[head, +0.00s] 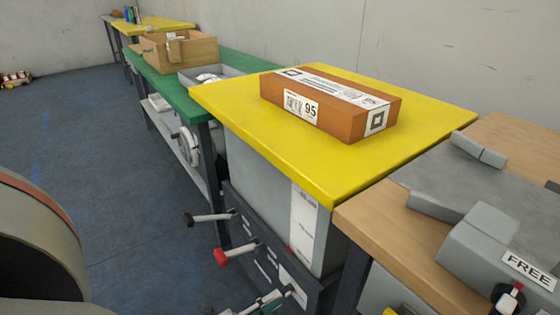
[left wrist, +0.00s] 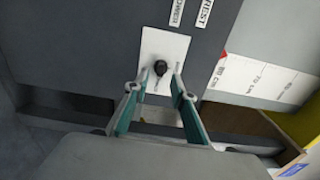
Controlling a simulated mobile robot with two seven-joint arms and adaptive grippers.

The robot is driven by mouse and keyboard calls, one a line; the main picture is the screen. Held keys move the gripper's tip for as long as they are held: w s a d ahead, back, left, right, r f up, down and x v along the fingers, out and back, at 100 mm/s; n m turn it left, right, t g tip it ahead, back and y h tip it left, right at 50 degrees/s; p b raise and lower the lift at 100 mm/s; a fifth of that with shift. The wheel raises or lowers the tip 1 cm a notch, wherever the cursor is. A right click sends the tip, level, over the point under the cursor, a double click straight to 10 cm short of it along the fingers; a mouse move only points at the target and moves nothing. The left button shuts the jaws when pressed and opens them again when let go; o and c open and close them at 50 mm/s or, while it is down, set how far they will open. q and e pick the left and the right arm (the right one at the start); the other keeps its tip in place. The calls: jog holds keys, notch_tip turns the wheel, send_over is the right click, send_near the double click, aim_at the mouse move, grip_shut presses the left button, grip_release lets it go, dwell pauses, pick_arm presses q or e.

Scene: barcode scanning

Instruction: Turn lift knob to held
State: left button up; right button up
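A small black knob (left wrist: 160,68) sits on a white plate (left wrist: 176,45) on the dark front panel, in the left wrist view. My left gripper (left wrist: 161,76) is open, with its two green-lined fingers apart on either side of the knob; I cannot tell whether they touch it. In the head view my left gripper (head: 275,298) is at the bottom, low by the front of the yellow-topped stand (head: 300,172). Labels are on the panel, one reading REST (left wrist: 203,13); I see no "held" label. My right gripper is not in view.
A black-ended lever (head: 208,218) and a red-ended lever (head: 237,252) stick out of the stand's front, close to my left gripper. A brown barcoded box (head: 325,113) lies on the yellow top. A grey fixture marked FREE (head: 500,250) stands at right.

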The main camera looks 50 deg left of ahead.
pick_arm(q)
jog(key=s, duration=0.8)
jog(key=shift+s+a, duration=0.2)
jog(key=shift+a, duration=0.1)
